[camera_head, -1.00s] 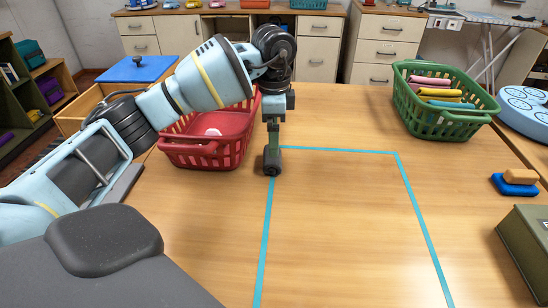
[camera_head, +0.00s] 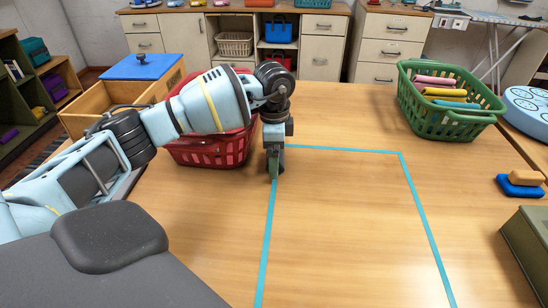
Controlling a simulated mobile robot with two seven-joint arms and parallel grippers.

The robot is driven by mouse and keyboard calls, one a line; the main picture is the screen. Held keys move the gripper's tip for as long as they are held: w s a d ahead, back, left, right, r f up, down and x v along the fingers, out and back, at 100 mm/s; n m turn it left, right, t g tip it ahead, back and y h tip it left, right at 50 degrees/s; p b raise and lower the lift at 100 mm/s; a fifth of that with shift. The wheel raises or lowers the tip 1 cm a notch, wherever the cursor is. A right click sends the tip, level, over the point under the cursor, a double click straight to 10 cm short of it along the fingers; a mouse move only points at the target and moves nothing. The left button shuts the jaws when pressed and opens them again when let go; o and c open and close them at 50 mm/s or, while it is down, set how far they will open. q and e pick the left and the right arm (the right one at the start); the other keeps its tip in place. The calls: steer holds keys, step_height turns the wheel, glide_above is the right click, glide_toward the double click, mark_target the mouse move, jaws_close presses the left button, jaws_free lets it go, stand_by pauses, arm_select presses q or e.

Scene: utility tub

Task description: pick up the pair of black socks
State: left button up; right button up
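My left gripper (camera_head: 276,168) points down just above or at the table, at the top left corner of the blue tape outline, just right of the red basket (camera_head: 222,152). A small dark shape shows at its fingertips. I cannot tell whether this is the finger itself or the black socks. The finger gap is not clear from this side. No pair of black socks can be made out elsewhere. My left forearm hides much of the red basket and its inside. My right gripper is not in view.
The blue tape outline (camera_head: 411,190) encloses bare wooden table. A green basket (camera_head: 441,120) with colored rolls stands at the back right. A wooden box with a blue lid (camera_head: 143,66) is at the left.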

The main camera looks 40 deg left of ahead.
arm_select(q)
steer(key=c, duration=1.1)
steer(key=shift+o, duration=0.2)
step_height(320, 180, up, 10)
steer(key=shift+r, duration=0.1)
